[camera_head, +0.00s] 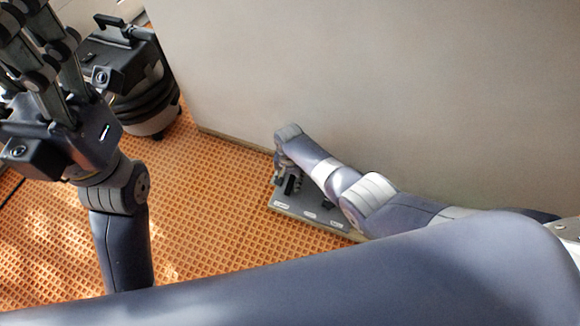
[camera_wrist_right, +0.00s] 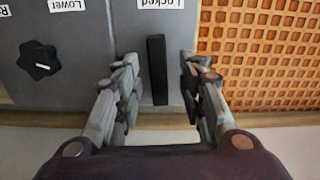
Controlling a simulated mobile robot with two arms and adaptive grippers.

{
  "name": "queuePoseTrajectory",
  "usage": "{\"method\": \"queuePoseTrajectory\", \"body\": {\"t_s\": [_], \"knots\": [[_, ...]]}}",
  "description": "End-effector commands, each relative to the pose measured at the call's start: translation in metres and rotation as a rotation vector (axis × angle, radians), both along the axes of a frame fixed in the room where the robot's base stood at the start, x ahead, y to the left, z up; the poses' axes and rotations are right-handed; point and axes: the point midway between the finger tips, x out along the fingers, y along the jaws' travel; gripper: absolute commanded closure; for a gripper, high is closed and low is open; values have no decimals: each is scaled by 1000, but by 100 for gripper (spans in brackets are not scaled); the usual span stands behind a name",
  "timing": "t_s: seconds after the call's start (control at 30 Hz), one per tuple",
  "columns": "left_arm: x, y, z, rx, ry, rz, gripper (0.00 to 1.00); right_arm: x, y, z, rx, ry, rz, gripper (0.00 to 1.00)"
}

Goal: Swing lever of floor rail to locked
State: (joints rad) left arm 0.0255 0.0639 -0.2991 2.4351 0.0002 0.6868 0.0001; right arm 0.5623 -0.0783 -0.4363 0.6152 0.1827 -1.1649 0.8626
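The floor rail (camera_head: 310,218) is a grey plate with small white labels, lying on the floor along the foot of the wall. In the right wrist view, its black lever (camera_wrist_right: 157,72) stands between the fingers of my right gripper (camera_wrist_right: 156,75), with a gap on each side. The label reading Locked (camera_wrist_right: 161,3) is at the top, in line with the lever. My right gripper (camera_head: 285,178) is open over the plate's left end in the head view. My left gripper (camera_head: 30,42) is raised at the upper left, seemingly open and empty, its tips near the picture's edge.
A black knob (camera_wrist_right: 38,60) sits on the plate beside the lever, near a label reading Lower (camera_wrist_right: 68,5). A black wheeled case or vacuum (camera_head: 130,85) stands at the back left. The large grey wall (camera_head: 380,80) rises close behind the rail. The orange grid floor (camera_head: 210,220) is clear in front.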

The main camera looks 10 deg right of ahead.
Motion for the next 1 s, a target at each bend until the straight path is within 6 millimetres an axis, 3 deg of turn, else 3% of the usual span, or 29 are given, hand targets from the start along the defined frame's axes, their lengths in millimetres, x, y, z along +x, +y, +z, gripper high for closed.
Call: {"method": "queuePoseTrajectory", "body": {"t_s": [0.7,1.0], "knots": [[0,0,0,1,2,-1,44,0,-1,93,-1,-2,-2,63],[0,0,0,1,2,-1,44,-1,-2,107,-2,0,-2,63]]}}
